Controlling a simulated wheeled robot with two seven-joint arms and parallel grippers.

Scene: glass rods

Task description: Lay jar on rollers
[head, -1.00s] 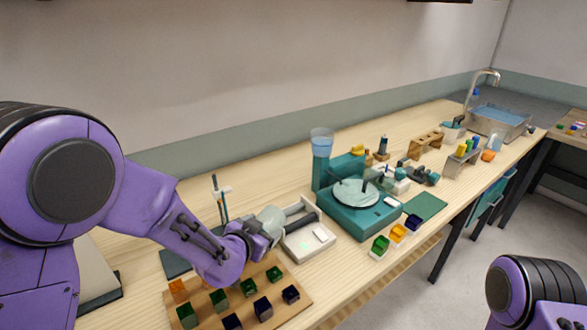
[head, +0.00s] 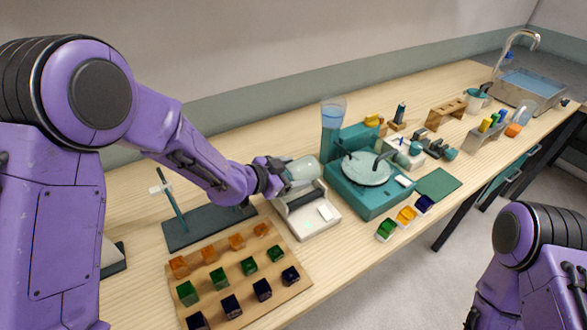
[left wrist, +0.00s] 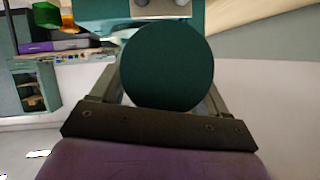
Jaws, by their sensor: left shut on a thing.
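The jar (head: 303,171), pale and translucent, lies on its side in my left gripper (head: 274,178), which is shut on its left end. The jar is over the back part of the white roller unit (head: 321,224), whose dark roller (head: 300,200) shows in front of it. I cannot tell whether the jar touches the rollers. In the left wrist view a dark green round end (left wrist: 167,65), seemingly the jar's lid, fills the space between the fingers. My right arm shows at the lower right, but its gripper is out of view.
A teal turntable machine (head: 368,199) with a blue-topped cylinder (head: 332,125) stands just right of the roller unit. A wooden board (head: 215,262) with several coloured blocks lies in front, and a dark stand base (head: 205,228) lies to the left. Coloured trays (head: 405,216) sit near the front edge.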

